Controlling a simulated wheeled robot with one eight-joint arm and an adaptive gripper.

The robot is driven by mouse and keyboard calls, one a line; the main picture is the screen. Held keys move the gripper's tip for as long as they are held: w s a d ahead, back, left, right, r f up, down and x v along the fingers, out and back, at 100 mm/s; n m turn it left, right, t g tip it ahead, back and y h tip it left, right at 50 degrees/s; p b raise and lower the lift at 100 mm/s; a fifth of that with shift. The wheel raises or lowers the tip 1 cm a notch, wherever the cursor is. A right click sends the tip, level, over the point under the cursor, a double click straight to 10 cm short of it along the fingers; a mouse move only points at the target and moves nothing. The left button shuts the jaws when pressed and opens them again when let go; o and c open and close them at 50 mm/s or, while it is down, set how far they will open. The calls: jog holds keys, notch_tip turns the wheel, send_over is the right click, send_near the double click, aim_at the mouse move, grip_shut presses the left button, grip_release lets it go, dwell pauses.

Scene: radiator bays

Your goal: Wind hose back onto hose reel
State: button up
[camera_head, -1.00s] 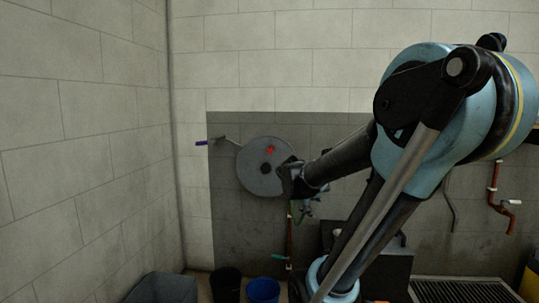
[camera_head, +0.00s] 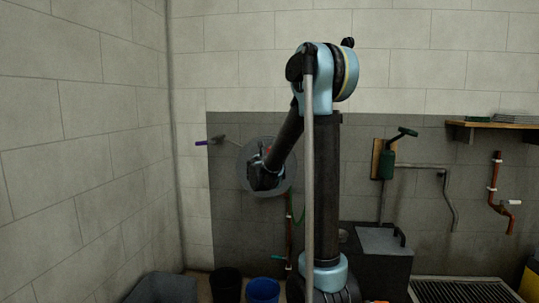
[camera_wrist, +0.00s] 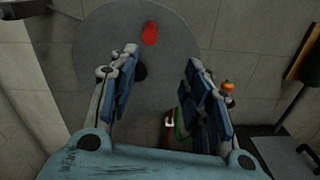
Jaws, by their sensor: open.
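The hose reel is a grey disc on the wall, partly hidden behind my arm in the head view (camera_head: 286,184). In the wrist view the disc (camera_wrist: 188,38) fills the upper middle, with a red spot (camera_wrist: 149,32) and a dark hub (camera_wrist: 138,72). A crank arm with a purple grip (camera_head: 212,141) sticks out to the left of the reel. My gripper (camera_wrist: 160,68) is open and empty, in front of the disc; whether it touches it I cannot tell. A thin green hose (camera_head: 298,212) hangs just right of the reel, and some green shows in the wrist view (camera_wrist: 180,122).
A black bucket (camera_head: 226,284), a blue bucket (camera_head: 263,290) and a grey bin (camera_head: 160,289) stand on the floor below. A dark box (camera_head: 383,258) and a floor grate (camera_head: 465,291) lie to the right.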

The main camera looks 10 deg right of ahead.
jog(key=shift+n+y, duration=0.3)
jog(key=shift+n, duration=0.3)
jog(key=x, duration=0.6)
jog(key=a+x, duration=0.1)
jog(key=x, duration=1.1)
jog(key=shift+w+a+r, duration=0.2)
jog(key=shift+w+r, duration=0.05)
jog(key=shift+r, duration=0.05)
jog(key=shift+c, duration=0.5)
grip_shut()
